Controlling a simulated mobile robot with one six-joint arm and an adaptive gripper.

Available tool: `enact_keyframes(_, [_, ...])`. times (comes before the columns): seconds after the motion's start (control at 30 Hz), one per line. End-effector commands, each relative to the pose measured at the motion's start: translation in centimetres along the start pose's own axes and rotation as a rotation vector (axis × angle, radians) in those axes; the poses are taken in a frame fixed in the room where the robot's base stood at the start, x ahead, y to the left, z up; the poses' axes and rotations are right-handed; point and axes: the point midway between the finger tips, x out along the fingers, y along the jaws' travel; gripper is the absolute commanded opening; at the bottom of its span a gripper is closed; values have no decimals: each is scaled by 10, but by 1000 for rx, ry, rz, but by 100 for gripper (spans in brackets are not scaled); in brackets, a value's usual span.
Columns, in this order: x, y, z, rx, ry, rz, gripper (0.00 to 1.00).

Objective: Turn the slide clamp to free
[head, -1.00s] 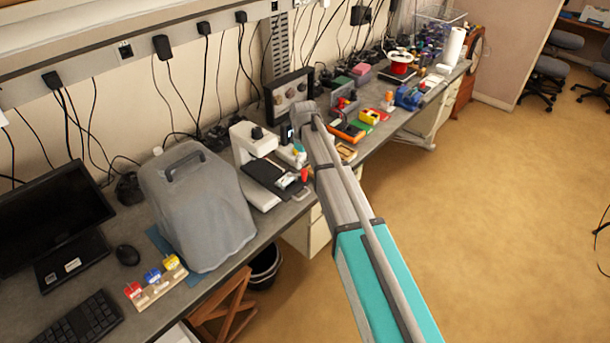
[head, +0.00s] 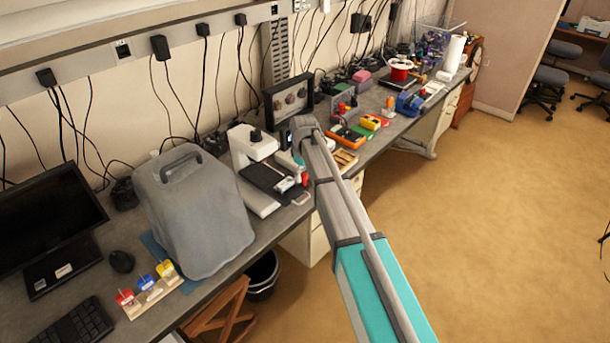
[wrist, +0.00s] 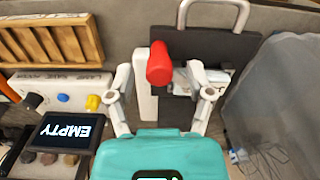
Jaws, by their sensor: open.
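The slide clamp's red knob (wrist: 160,65) stands up from the black stage (wrist: 212,47) of a white microscope-like stand, in the wrist view. A small clear-and-metal part shows beside the knob, partly behind it. The knob also shows as a small red spot in the head view (head: 305,179), on the stand's near side (head: 262,202). My gripper (wrist: 162,88) is open, its two pale fingers apart to the left and right of the knob. I see no contact between fingers and knob. In the head view my arm hides most of the gripper.
Left of the gripper in the wrist view are a screen reading EMPTY (wrist: 62,131), a white box with coloured knobs (wrist: 62,84) and a slotted wooden rack (wrist: 50,45). A grey covered machine (wrist: 275,90) stands close on the right. The floor (head: 480,210) beside the bench is clear.

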Motion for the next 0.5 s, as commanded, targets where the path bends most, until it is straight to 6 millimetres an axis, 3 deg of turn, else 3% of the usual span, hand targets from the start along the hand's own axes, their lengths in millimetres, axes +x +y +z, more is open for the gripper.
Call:
enact_keyframes(0.07, [0, 0, 0, 0, 0, 0, 68])
enact_keyframes(0.43, [0, 0, 0, 0, 0, 0, 1])
enact_keyframes(0.5, [0, 0, 0, 0, 0, -1, 0])
